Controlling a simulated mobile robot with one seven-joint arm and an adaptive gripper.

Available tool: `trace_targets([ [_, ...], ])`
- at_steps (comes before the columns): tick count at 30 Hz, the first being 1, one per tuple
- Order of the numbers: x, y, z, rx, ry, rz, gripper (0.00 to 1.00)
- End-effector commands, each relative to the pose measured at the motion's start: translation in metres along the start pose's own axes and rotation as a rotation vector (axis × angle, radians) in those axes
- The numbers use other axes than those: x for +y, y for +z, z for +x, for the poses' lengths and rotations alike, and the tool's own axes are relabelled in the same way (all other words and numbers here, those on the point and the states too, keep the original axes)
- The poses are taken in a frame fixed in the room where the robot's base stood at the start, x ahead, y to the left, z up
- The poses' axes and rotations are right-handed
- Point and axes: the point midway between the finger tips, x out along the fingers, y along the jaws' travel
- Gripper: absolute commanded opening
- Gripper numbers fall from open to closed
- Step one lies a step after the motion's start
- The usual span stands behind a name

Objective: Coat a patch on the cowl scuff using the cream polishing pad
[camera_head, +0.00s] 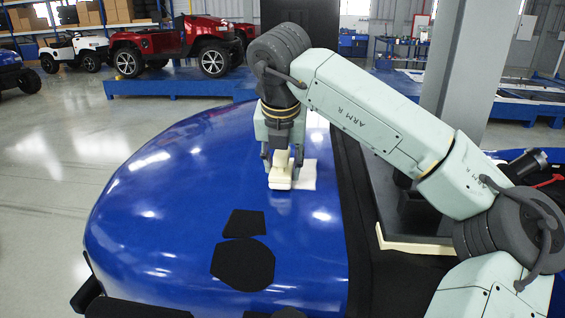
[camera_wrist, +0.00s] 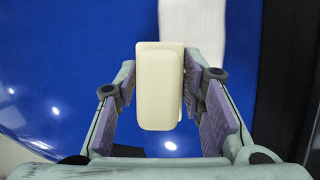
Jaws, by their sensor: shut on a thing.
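The cream polishing pad (camera_head: 281,177) is held in my gripper (camera_head: 283,160), low over the blue cowl (camera_head: 160,200). In the wrist view the pad (camera_wrist: 158,90) sits between the two fingers of my gripper (camera_wrist: 160,100), which are shut on it. A whitish patch (camera_head: 308,175) lies on the cowl just right of the pad; in the wrist view it runs as a pale strip (camera_wrist: 192,25) beyond and beside the pad. I cannot tell whether the pad touches the cowl. The pad hides part of the surface under it.
Two black patches, a smaller one (camera_head: 244,223) and a larger one (camera_head: 243,263), lie on the cowl nearer the front. A black band (camera_head: 350,220) borders the cowl on the right. A red vehicle (camera_head: 175,45) stands on a blue platform behind.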

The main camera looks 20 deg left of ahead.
Motion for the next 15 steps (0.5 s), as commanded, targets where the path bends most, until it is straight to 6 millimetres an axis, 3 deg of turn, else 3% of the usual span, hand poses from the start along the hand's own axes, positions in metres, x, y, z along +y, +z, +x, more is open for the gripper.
trace_targets([
  [15,-0.0003,-0.003,0.0069,0.0,0.0,0.0,0.0],
])
